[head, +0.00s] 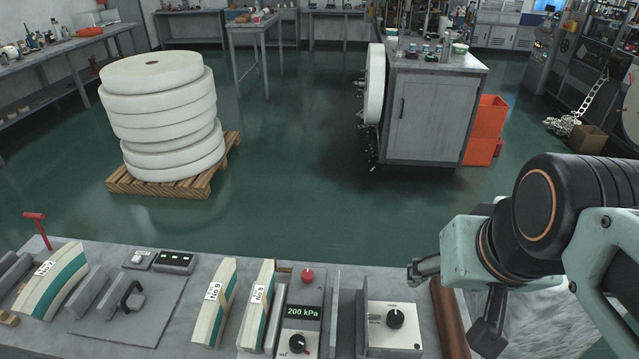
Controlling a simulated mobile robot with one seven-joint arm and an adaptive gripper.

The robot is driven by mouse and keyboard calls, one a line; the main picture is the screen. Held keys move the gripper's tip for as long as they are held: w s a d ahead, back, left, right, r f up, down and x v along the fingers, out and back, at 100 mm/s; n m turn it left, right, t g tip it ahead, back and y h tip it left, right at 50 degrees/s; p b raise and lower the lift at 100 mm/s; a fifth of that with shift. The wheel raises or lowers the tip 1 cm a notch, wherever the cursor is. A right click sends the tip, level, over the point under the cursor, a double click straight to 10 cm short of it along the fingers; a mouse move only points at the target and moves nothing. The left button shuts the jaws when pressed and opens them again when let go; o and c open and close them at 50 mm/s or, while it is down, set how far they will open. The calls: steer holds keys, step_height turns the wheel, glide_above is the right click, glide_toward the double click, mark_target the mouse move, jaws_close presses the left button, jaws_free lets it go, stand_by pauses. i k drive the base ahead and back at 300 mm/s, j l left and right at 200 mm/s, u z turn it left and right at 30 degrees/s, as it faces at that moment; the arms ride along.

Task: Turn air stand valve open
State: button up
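A dark unit with a lit display reading 200 kPa (303,312) stands on the front bench. It has a red knob (307,275) on top and a black knob (297,343) below. To its right, a pale box (395,330) carries a black rotary knob (396,319) with small lettering around it. I cannot tell for certain which control is the air stand valve. My gripper (448,308) is at the right, above the bench's right end and right of both units. Its fingers are spread apart, with nothing visible between them.
Upright grey plates (345,310) stand between the two units. Curved white-and-green pieces (215,305) stand left of the display. A red T-handle (36,228) rises at the bench's far left. A brown roll (449,320) lies along the right edge. White discs (160,110) are stacked on a pallet behind.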

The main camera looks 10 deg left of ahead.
mark_target(306, 276)
steer(key=u, duration=0.8)
steer(key=k+j+z, duration=0.25)
steer(key=j, duration=0.15)
steer(key=i+j+z, duration=0.1)
steer(key=i+j, duration=0.25)
steer(key=i, duration=0.15)
steer(key=k+l+u, duration=0.2)
steer(key=l, duration=0.2)
steer(key=i+l, duration=0.05)
steer(key=i, duration=0.05)
